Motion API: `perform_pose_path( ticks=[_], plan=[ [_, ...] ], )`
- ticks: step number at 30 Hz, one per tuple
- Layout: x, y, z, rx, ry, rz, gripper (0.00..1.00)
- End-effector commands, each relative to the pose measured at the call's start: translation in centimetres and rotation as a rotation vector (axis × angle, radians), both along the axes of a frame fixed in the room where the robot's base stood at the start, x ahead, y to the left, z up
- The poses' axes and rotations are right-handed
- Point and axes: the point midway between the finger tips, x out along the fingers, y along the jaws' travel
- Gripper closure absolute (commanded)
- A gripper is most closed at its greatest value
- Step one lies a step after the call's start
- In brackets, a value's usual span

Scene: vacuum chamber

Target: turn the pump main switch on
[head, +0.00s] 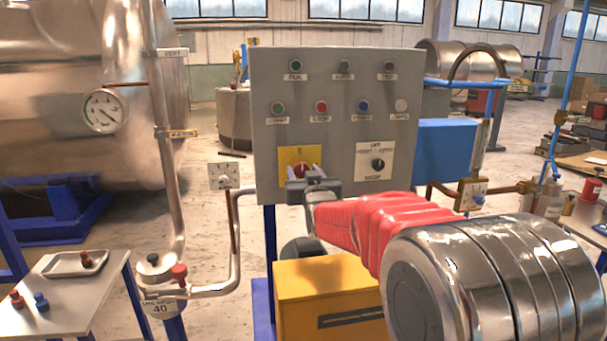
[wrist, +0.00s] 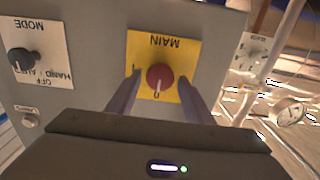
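The pump main switch is a round red knob (head: 301,169) on a yellow plate (head: 288,154), low on the left of the grey control panel (head: 335,130). In the wrist view, which shows the panel upside down, the red knob (wrist: 160,76) sits on the yellow plate (wrist: 181,48) marked MAIN. Its white pointer line points at the 0 mark. My gripper (head: 304,173) is at the panel. In the wrist view my gripper (wrist: 160,79) is open, with one finger on each side of the knob and a visible gap to it. The left fingertip partly covers the mark beside the knob.
A black mode selector (head: 378,164) sits right of the switch; buttons and lamps are above. A pipe with a small valve plate (head: 223,176) stands left of the panel. A yellow box (head: 325,290) is below my arm. A side table (head: 60,300) stands at left.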

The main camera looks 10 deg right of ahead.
Motion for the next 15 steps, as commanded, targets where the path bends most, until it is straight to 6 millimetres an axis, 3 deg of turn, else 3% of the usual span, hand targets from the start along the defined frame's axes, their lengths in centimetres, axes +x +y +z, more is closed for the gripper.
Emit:
perform_pose_path(
  ticks=[15],
  plan=[
    [-0.02, 0.02, -0.01, 0.0, 0.0, 0.0, 0.87]
  ],
)
